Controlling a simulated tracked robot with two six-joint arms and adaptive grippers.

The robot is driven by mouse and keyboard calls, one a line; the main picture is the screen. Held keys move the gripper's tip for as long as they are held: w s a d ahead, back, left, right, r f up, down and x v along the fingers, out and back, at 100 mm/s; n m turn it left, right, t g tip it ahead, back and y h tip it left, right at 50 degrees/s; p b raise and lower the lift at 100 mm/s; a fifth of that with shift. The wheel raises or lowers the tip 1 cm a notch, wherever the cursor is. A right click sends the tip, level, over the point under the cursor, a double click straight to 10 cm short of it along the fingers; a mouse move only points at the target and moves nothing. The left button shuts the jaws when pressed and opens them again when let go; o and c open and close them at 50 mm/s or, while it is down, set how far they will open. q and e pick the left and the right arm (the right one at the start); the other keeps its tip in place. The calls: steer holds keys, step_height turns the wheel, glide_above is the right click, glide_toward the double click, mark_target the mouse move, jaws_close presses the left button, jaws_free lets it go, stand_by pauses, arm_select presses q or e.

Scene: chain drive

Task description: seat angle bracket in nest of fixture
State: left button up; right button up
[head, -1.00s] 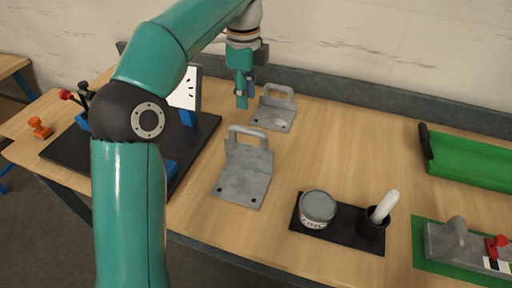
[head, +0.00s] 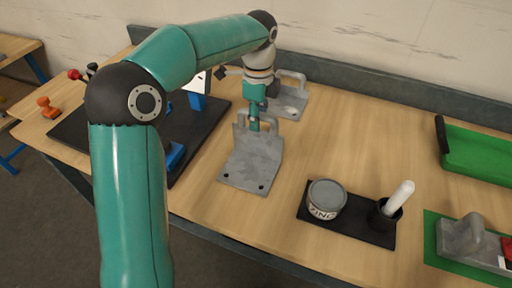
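A grey angle bracket (head: 251,165) with a loop handle and holes in its base plate stands on the table near the middle. A second similar grey bracket (head: 291,101) stands behind it to the right. My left gripper (head: 254,125) points down at the handle of the front bracket. Its fingers overlap the handle, and I cannot tell whether they are closed on it. A black base plate (head: 205,138) with blue parts, likely the fixture, lies at the left. My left arm hides much of it, and I cannot make out the nest. My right gripper is out of view.
A labelled tin (head: 326,199) and a dark cup with a white-handled tool (head: 397,198) stand on a black mat at the front right. A green tray (head: 480,152) and a grey part (head: 466,237) on green are further right. Bare wood lies between.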

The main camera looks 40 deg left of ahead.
arm_select(q)
steer(key=shift+f, duration=1.95)
jaws_close()
steer(key=shift+w+r, duration=0.1)
steer(key=shift+r, duration=0.05)
